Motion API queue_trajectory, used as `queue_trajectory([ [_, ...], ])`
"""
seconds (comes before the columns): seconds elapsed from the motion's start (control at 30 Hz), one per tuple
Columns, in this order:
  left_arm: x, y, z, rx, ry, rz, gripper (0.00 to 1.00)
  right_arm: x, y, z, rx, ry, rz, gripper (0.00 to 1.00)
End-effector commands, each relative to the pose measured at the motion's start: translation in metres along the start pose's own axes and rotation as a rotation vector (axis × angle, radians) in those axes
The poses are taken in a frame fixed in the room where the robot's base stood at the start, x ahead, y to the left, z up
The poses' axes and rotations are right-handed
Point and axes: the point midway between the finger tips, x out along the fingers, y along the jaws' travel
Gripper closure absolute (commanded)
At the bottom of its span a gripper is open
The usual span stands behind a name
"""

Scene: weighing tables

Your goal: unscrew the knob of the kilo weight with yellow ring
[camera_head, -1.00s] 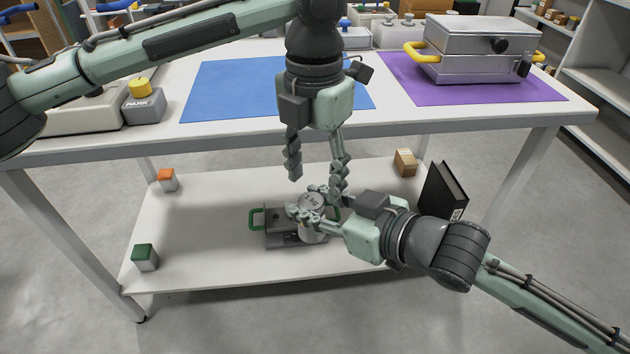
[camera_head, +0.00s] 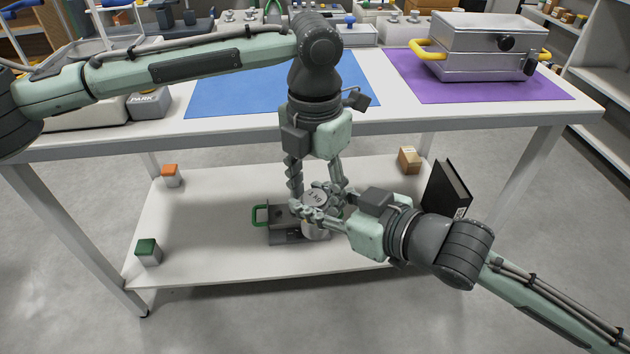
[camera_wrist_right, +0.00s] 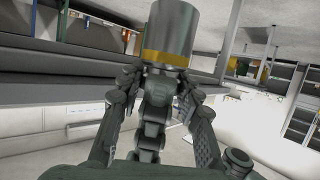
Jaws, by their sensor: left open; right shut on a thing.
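The kilo weight is a silver cylinder with a flat top marked "1 kg" (camera_head: 317,198). Its yellow ring (camera_wrist_right: 165,58) and metal body (camera_wrist_right: 172,25) show in the right wrist view. My right gripper (camera_head: 318,212) is shut on the weight, which is held above the lower shelf (camera_head: 190,220). My left gripper (camera_head: 318,190) points down from above with its fingers apart, on either side of the weight's top. Fingers of both grippers overlap there, so I cannot tell whether the left ones touch the knob.
A grey holder with a green handle (camera_head: 260,215) sits on the lower shelf below the weight. An orange-topped block (camera_head: 171,175), a green-topped block (camera_head: 148,252), a small brown box (camera_head: 409,160) and a black binder (camera_head: 446,190) stand around it. The upper tabletop edge (camera_head: 230,140) lies close behind my left gripper.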

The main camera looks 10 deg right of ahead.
Motion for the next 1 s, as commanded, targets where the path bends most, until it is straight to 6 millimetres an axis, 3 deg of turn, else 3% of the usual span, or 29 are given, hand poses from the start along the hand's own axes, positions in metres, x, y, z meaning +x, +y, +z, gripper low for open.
queue_trajectory([
  [0.2, -0.0002, 0.0002, 0.0001, 0.000, 0.000, 0.000, 0.50, -0.0007, -0.0003, -0.0042, -0.002, 0.010, -0.001, 1.00],
  [0.6, -0.0005, 0.0002, 0.0002, 0.000, -0.001, 0.000, 0.99, -0.0007, -0.0003, -0.0042, -0.002, 0.010, -0.001, 1.00],
  [0.63, -0.0006, 0.0002, 0.0002, 0.000, -0.001, 0.000, 0.60, -0.0007, -0.0003, -0.0042, -0.002, 0.010, -0.001, 1.00],
  [0.77, -0.0006, 0.0002, 0.0002, 0.000, -0.001, 0.000, 0.44, -0.0007, -0.0003, -0.0042, -0.002, 0.010, -0.001, 1.00],
  [1.0, -0.0006, 0.0002, 0.0002, 0.000, -0.001, 0.000, 0.43, -0.0007, -0.0003, -0.0042, -0.002, 0.010, -0.001, 1.00],
])
